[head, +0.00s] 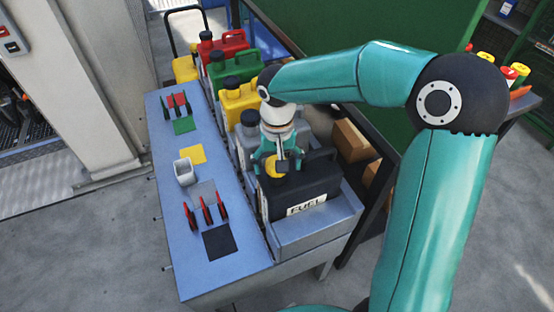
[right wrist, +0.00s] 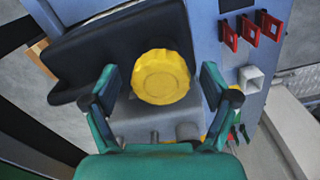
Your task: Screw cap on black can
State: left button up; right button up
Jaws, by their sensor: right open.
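The black can (head: 310,177), labelled FUEL, stands in the nearest bay of the grey-blue rack; it also shows in the right wrist view (right wrist: 95,55). A ribbed yellow cap (right wrist: 161,77) is at its left end, over where the neck would be; it shows partly in the head view (head: 272,172). I cannot tell whether it is seated on the thread. My right gripper (head: 277,165) points down at the cap. Its two fingers (right wrist: 158,84) are open on either side of the cap, with visible gaps. My left gripper is not in view.
Grey (head: 249,136), yellow (head: 238,95), green (head: 233,68) and red (head: 222,44) cans stand in line behind the black can. Cardboard boxes (head: 352,140) lie to the right.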

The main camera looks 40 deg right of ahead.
jog(key=n+p, duration=0.2)
jog(key=n, duration=0.4)
jog(key=shift+r, duration=0.1)
jog(key=n+p, duration=0.2)
jog(key=n, duration=0.4)
jog(key=shift+n, duration=0.3)
jog(key=n+p, duration=0.2)
jog(key=n, duration=0.2)
jog(key=shift+r+n, duration=0.1)
jog(key=shift+n, duration=0.3)
jog(key=n+p, duration=0.2)
jog(key=n, duration=0.2)
jog(key=shift+n, duration=0.4)
jog(key=shift+n+p, duration=0.55)
jog(key=shift+n, duration=0.25)
jog(key=shift+f, duration=0.25)
jog(key=shift+c, duration=0.3)
